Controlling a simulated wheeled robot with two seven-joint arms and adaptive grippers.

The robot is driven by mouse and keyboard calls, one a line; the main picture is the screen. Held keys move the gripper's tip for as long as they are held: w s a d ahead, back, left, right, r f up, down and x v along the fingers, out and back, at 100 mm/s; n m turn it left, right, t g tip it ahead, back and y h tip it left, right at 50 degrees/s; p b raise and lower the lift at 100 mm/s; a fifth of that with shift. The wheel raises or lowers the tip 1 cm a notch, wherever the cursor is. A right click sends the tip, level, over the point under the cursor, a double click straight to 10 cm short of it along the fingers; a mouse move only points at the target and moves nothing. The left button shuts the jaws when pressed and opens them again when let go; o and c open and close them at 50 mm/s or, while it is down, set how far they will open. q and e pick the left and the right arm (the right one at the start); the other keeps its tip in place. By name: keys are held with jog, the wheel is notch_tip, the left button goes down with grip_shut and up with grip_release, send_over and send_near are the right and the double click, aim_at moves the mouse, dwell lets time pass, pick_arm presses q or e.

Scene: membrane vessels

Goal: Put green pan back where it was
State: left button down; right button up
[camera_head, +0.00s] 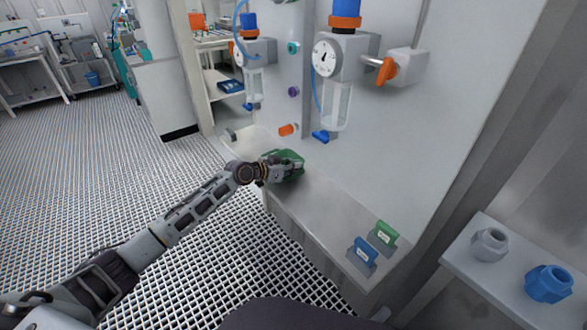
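The green pan (290,160) is at the left part of the narrow grey bench, against the panel below the gauges. My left gripper (274,172) reaches it from the left and overlaps its near left side. The fingertips are small and partly merge with the pan, so I cannot tell whether they are closed on it. I also cannot tell whether the pan rests on the bench or is held just above it. My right gripper is not in view.
A green tag (386,234) and a blue tag (363,254) stand at the bench's right end. The bench between them and the pan is clear. Regulators with gauges (326,57) and an orange-handled valve (386,71) jut from the panel. A right shelf holds grey (489,244) and blue (548,284) fittings.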

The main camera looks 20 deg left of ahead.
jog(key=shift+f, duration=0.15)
pick_arm(q)
jog(key=c, duration=1.6)
grip_release()
jog(key=shift+f, duration=0.1)
jog(key=shift+c, duration=0.2)
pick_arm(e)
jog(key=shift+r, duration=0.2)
pick_arm(q)
jog(key=p+v, duration=0.1)
jog(key=v, duration=0.5)
jog(key=shift+s+a+r, duration=0.15)
jog(key=shift+s+r, duration=0.05)
jog(key=shift+r, duration=0.05)
jog(key=shift+s+a+r, duration=0.1)
jog(key=shift+s+a, duration=0.1)
jog(key=shift+s, duration=0.1)
jog(key=shift+v, duration=1.85)
jog(key=shift+s+a+r+p, duration=0.2)
jog(key=shift+s+a+p, duration=0.05)
jog(key=shift+s+p, duration=0.1)
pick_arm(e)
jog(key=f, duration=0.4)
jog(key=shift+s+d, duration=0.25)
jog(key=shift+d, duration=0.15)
